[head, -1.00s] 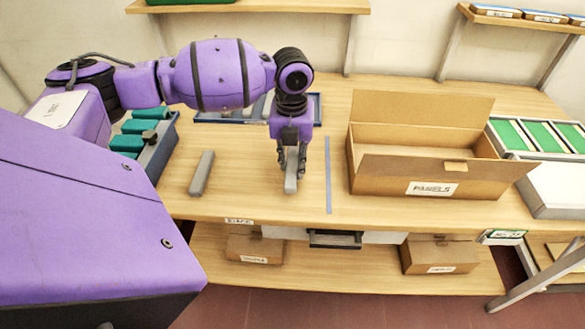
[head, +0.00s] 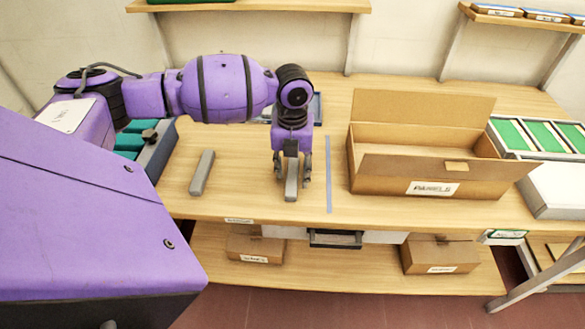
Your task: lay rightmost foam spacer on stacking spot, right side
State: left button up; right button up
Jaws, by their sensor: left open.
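One grey foam spacer (head: 291,183) lies on the wooden table, pointing front to back. My left gripper (head: 292,180) is directly over it, open, with a finger on each side and gaps between fingers and spacer. A second grey foam spacer (head: 202,173) lies to the left, slightly slanted, apart from the first. The gripper hides the far end of the first spacer. I see no clear outline of the stacking spot; a small white label (head: 239,221) is on the table's front edge between the spacers. My right gripper is out of view.
A blue tape strip (head: 328,175) runs right of the gripper. An open cardboard box (head: 375,178) labelled PANELS stands beyond it. A blue tray (head: 317,108) lies behind my arm, mostly hidden. A bin with teal items (head: 158,158) is at left. Table between the two spacers is clear.

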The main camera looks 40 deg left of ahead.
aim_at(293, 173)
pick_arm(q)
jog(key=shift+r, duration=0.1)
notch_tip(293, 173, up, 12)
dwell(0.5)
